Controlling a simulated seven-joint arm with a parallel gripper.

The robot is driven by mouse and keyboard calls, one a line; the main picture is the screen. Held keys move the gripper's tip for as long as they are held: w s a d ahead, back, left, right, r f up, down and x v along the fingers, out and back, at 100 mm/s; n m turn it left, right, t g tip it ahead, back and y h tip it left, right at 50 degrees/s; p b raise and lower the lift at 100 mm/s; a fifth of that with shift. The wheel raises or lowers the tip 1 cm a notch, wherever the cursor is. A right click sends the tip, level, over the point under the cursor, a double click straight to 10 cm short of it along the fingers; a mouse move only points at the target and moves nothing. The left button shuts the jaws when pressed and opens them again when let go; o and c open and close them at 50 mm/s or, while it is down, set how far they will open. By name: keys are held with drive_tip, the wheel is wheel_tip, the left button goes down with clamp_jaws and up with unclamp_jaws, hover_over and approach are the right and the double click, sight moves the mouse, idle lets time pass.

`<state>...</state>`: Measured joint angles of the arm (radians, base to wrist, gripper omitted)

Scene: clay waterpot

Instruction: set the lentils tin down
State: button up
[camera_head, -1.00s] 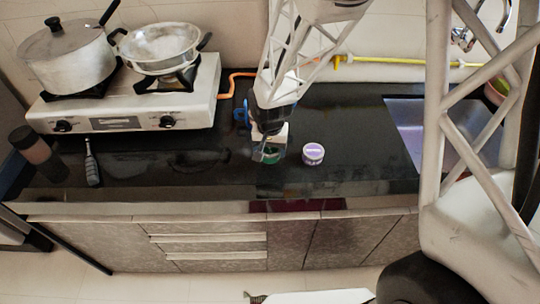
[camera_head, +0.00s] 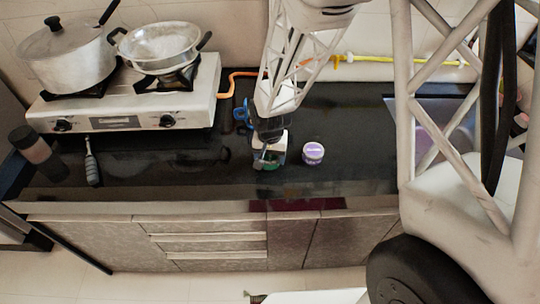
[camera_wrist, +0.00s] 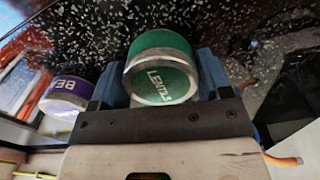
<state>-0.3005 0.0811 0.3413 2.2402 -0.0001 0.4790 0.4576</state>
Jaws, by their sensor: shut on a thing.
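The lentils tin is a short green cylinder with a pale metal rim and "LENTILS" on its lid. In the wrist view the lentils tin (camera_wrist: 163,66) sits between the two blue fingers of my gripper (camera_wrist: 165,80), which is shut on it. In the head view my gripper (camera_head: 268,157) points down over the front part of the black counter. Only a bit of the green tin (camera_head: 274,159) shows there, the rest hidden by the gripper. I cannot tell whether its base touches the counter.
A purple-and-white tin (camera_head: 313,153), its label starting "BEA", stands just right of my gripper. The black counter (camera_head: 350,125) is clear between it and the sink (camera_head: 432,112). A stove (camera_head: 125,105) with two pots and a grey-handled tool (camera_head: 91,163) are at left.

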drive_tip(key=shift+f, duration=0.15)
drive_tip(key=o, duration=1.1)
drive_tip(key=shift+r, duration=0.2)
wheel_tip(320, 180, up, 12)
idle(0.8)
